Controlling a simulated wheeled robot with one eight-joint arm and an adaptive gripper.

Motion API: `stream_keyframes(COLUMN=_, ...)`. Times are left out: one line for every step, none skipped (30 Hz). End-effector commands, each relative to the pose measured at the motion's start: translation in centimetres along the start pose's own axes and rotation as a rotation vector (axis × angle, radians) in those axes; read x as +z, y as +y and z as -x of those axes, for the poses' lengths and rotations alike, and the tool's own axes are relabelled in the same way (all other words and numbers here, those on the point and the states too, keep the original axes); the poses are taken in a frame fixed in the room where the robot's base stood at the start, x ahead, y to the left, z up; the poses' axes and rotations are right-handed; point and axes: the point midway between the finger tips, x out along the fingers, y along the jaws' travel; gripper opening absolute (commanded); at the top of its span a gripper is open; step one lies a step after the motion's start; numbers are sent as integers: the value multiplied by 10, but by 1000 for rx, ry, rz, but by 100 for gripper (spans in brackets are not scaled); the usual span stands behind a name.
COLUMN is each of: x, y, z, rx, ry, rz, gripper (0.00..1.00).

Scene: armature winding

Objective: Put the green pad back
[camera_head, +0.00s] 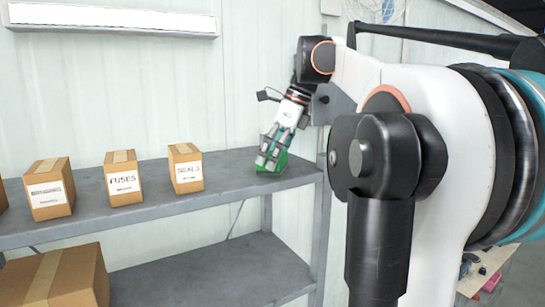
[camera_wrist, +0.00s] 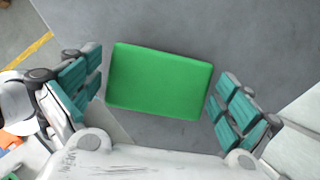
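The green pad (camera_wrist: 160,80) is a flat, bright green block, slightly turned in the wrist view. In the head view the green pad (camera_head: 273,166) shows at the right end of the upper shelf, partly hidden by my gripper (camera_head: 271,150). My gripper points down over it. In the wrist view the teal-lined fingers of my gripper (camera_wrist: 156,85) are spread apart, one on each side of the pad. A narrow gap shows between each finger and the pad's short edges. Whether the pad rests fully on the shelf cannot be told.
The grey upper shelf (camera_head: 225,178) also carries a SEALS box (camera_head: 186,168), a FUSES box (camera_head: 125,177) and another carton (camera_head: 49,188) to the left. A larger carton (camera_head: 55,277) stands on the lower shelf. Bare shelf lies between the SEALS box and my gripper.

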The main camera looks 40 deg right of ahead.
Motion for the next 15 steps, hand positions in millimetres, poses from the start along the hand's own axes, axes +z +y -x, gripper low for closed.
stream_keyframes(x=0, y=0, z=0, rx=0, ry=0, rz=0, gripper=100)
stream_keyframes(x=0, y=0, z=0, rx=0, ry=0, rz=0, gripper=100)
stream_keyframes(x=0, y=0, z=0, rx=0, ry=0, rz=0, gripper=100)
stream_keyframes(x=0, y=0, z=0, rx=0, ry=0, rz=0, gripper=100)
stream_keyframes(x=0, y=0, z=0, rx=0, ry=0, rz=0, gripper=100)
stream_keyframes(x=0, y=0, z=0, rx=0, ry=0, rz=0, gripper=100)
stream_keyframes(x=0, y=0, z=0, rx=0, ry=0, rz=0, gripper=100)
stream_keyframes(x=0, y=0, z=0, rx=0, ry=0, rz=0, gripper=100)
stream_keyframes(x=0, y=0, z=1, rx=0, ry=0, rz=0, gripper=100)
stream_keyframes(x=1, y=0, z=2, rx=0, ry=0, rz=0, gripper=100)
stream_keyframes(x=2, y=0, z=4, rx=0, ry=0, rz=0, gripper=100)
stream_keyframes(x=1, y=0, z=5, rx=0, ry=0, rz=0, gripper=100)
stream_keyframes(x=1, y=0, z=8, rx=0, ry=0, rz=-1, gripper=100)
stream_keyframes(x=1, y=0, z=10, rx=0, ry=0, rz=-1, gripper=100)
stream_keyframes(x=1, y=0, z=15, rx=0, ry=0, rz=-1, gripper=100)
